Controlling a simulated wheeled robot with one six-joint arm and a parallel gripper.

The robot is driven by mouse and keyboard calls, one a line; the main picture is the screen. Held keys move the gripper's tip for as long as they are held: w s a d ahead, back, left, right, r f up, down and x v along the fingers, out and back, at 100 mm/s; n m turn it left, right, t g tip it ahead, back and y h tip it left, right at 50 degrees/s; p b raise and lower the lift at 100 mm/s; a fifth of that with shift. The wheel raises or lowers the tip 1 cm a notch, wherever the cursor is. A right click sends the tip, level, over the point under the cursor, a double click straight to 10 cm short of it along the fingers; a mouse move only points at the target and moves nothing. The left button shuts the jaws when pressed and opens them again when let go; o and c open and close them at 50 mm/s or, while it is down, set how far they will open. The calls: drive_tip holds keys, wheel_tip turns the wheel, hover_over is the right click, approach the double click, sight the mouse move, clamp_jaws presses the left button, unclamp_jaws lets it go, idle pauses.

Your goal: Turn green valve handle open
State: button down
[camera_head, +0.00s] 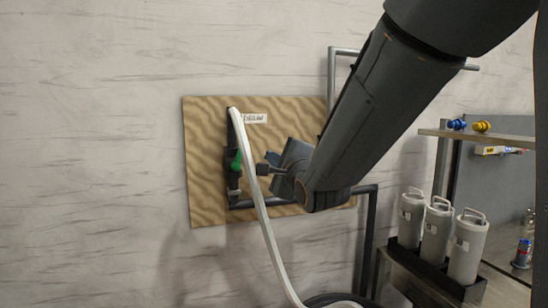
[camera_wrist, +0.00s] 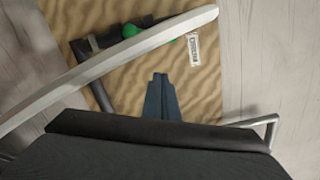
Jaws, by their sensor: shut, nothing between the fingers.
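The green valve handle (camera_head: 237,160) sits on a dark vertical pipe (camera_head: 232,185) fixed to a wooden board (camera_head: 205,150) on the wall. In the wrist view the green handle (camera_wrist: 131,30) shows at the top, partly hidden behind a white hose. My gripper (camera_head: 262,169) is shut and empty, just right of the handle and hose in the head view. In the wrist view my gripper (camera_wrist: 160,78) points up toward the board, below the handle and apart from it in the picture. I cannot tell the depth gap to the handle.
A white hose (camera_head: 261,215) hangs from the pipe top across the front of the valve. A white label (camera_head: 254,118) is on the board. A metal pipe frame (camera_head: 331,70) stands to the right. White canisters (camera_head: 437,232) and a shelf (camera_head: 490,137) are at the right.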

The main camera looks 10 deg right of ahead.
sight(240, 153)
drive_tip(key=w+a+r+p, duration=0.1)
drive_tip(key=w+a+p, duration=0.2)
drive_tip(key=w+a, duration=0.1)
drive_tip(key=shift+w+r, duration=0.25)
drive_tip(key=shift+w, duration=0.05)
